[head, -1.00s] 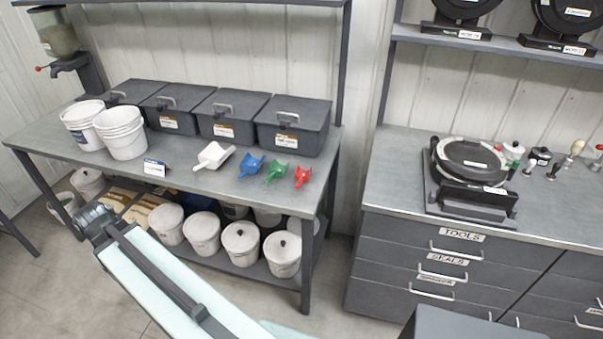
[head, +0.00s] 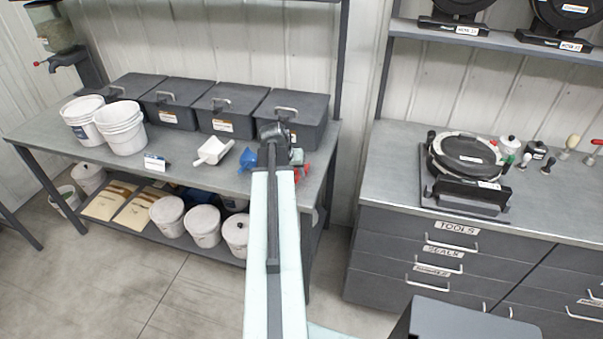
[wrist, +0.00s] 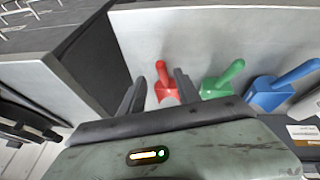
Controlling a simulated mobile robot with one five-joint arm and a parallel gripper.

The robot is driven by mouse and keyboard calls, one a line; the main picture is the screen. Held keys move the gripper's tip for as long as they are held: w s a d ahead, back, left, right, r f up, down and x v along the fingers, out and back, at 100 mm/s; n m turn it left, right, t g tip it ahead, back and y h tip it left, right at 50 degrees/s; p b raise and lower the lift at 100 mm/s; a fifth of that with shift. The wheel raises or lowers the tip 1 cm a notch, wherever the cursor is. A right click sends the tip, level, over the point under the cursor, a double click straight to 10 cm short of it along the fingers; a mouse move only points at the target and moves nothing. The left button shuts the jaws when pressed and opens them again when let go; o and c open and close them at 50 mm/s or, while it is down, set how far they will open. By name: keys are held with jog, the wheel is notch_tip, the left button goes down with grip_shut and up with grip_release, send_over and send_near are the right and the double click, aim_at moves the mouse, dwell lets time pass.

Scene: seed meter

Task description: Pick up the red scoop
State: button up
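The red scoop (head: 305,167) is on the left workbench, partly hidden behind my arm in the head view. The wrist view shows the red scoop (wrist: 163,76), its handle pointing up in the picture, between the lines of my two fingers. My gripper (wrist: 160,85) is open and empty, its fingers spread to either side of the scoop in the picture. I cannot tell how far above the scoop the fingertips are. In the head view the fingers are hidden by my arm.
A green scoop (wrist: 222,80) lies right beside the red one in the wrist view, then a blue scoop (wrist: 280,87). A white scoop (head: 212,151) lies farther left in the head view. Dark lidded bins (head: 290,118) stand behind the scoops. White buckets (head: 121,128) stand at left.

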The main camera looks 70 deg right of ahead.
aim_at(297, 177)
jog(key=b+x, duration=0.1)
jog(key=x, duration=0.1)
jog(key=b+x, duration=0.3)
jog(key=x, duration=0.1)
jog(key=shift+w+d+b, duration=0.1)
jog(key=shift+w+b, duration=0.2)
jog(key=shift+b, duration=0.05)
jog(key=shift+r, duration=0.2)
grip_shut()
